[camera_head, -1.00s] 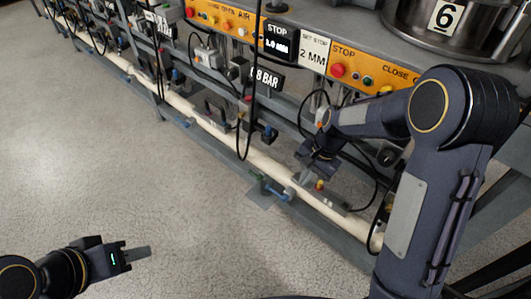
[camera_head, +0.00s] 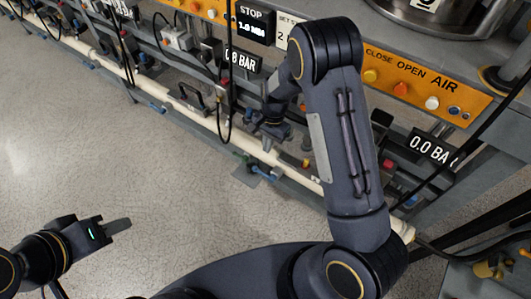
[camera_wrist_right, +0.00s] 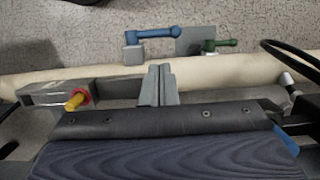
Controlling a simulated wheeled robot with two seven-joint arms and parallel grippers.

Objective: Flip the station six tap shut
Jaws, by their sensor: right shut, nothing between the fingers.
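By the white pipe below the station marked 6 (camera_head: 426,3) are a blue-handled tap (camera_head: 263,170) and a green-handled tap (camera_head: 240,155). In the right wrist view, the blue lever (camera_wrist_right: 155,33) lies roughly along the pipe above a grey block, and the green-handled tap (camera_wrist_right: 218,45) is beside it. I cannot tell which is the station six tap. My right gripper (camera_wrist_right: 159,84) is shut and empty, its fingertips over the pipe, apart from both taps in the picture. In the head view it (camera_head: 276,132) is partly hidden. My left gripper (camera_head: 118,226) is low over bare floor; its jaw gap is unclear.
The white pipe (camera_wrist_right: 230,72) runs along the bench's lower frame. A yellow-and-red knob (camera_wrist_right: 77,99) on a grey bar is left of my right fingers. Black cables (camera_head: 225,110) hang in front of the bench. The floor (camera_head: 90,150) at left is open.

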